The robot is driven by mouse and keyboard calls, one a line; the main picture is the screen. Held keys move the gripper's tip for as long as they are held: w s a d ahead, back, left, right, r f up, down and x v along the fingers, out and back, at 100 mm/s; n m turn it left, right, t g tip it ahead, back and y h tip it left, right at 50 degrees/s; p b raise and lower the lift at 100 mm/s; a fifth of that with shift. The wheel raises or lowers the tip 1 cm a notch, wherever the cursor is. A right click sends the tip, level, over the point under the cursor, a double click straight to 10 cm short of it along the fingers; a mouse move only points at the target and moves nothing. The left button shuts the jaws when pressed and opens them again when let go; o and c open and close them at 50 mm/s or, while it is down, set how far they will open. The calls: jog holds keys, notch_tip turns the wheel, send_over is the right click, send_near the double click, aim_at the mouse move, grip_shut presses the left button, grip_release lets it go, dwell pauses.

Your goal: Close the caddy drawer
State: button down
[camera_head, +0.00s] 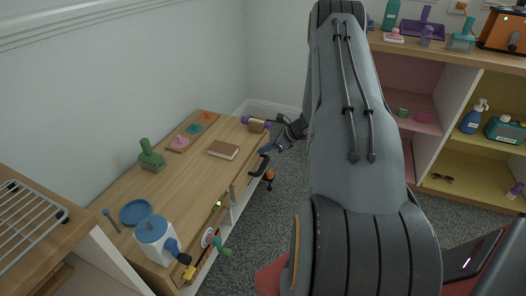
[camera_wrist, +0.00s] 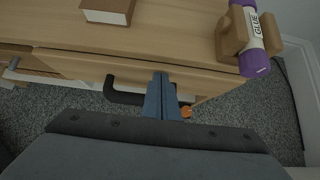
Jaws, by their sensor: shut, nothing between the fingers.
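The wooden unit along the left wall (camera_head: 185,190) has a drawer front with a dark bar handle (camera_head: 257,166) near its far end. In the wrist view the dark handle (camera_wrist: 124,94) sits just left of my fingers, below the wooden top edge. I cannot tell clearly how far the drawer stands out. My gripper (camera_head: 269,148) is at the unit's front near this handle. Its blue fingers (camera_wrist: 161,92) are shut with nothing between them, close to the drawer front. Whether they touch it cannot be told.
A purple-capped glue stick (camera_wrist: 250,35) rests in a wooden holder on the top. A brown book (camera_head: 223,149) lies nearby. An orange item (camera_head: 269,175) shows beside the front. A white and blue jar (camera_head: 156,238) stands at the near end. Grey carpet is clear right of the unit.

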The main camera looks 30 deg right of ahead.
jog(key=s+d+f+p+v, duration=0.1)
jog(key=f+p+v, duration=0.1)
jog(key=v, duration=1)
jog(key=shift+s+d+r, duration=0.25)
jog(key=shift+s+r, duration=0.05)
jog(key=shift+s, duration=0.3)
